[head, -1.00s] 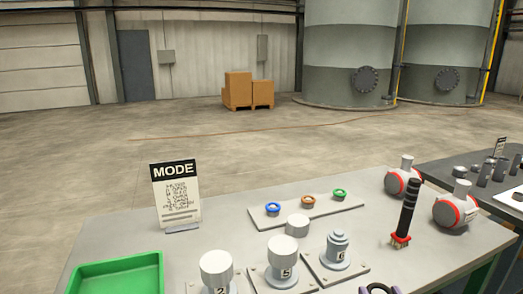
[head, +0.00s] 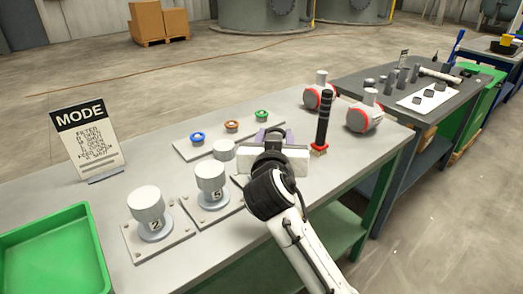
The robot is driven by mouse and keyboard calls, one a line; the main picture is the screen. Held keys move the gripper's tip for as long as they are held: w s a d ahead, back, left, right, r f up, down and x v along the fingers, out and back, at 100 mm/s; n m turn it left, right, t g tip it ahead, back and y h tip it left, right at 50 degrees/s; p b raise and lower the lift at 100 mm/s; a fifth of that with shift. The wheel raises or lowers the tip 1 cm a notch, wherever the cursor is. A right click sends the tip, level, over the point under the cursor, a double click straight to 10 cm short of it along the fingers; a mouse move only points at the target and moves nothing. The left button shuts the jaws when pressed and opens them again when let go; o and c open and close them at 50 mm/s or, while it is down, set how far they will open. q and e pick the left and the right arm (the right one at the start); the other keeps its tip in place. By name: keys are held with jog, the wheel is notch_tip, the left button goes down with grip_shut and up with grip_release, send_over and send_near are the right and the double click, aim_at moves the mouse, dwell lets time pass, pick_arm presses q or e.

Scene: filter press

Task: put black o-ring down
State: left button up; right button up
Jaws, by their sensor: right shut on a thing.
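My right gripper (head: 274,136) reaches over the middle of the grey table (head: 334,176), its fingertips pointing away from me. It is shut on a dark thing, taken to be the black o-ring (head: 273,133); only a little shows between the purple fingertips, and the gripper's body hides the rest. I cannot tell whether the ring touches anything below it. My left gripper is not in view.
White-capped fittings 2 (head: 147,208) and 5 (head: 210,180) stand left of my arm. A black post (head: 323,115) stands close right. A green tray (head: 55,255) is at left.

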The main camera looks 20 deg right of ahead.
jog(key=shift+m+h, duration=0.3)
jog(key=w+r, duration=0.1)
jog(key=w+a+r, duration=0.2)
jog(key=r, duration=0.1)
jog(key=shift+a+r, duration=0.1)
jog(key=shift+a, duration=0.15)
notch_tip(320, 180, down, 10)
jog(key=shift+r, duration=0.15)
jog(key=shift+f, duration=0.25)
jog(key=o, duration=1)
jog(key=shift+r, duration=0.1)
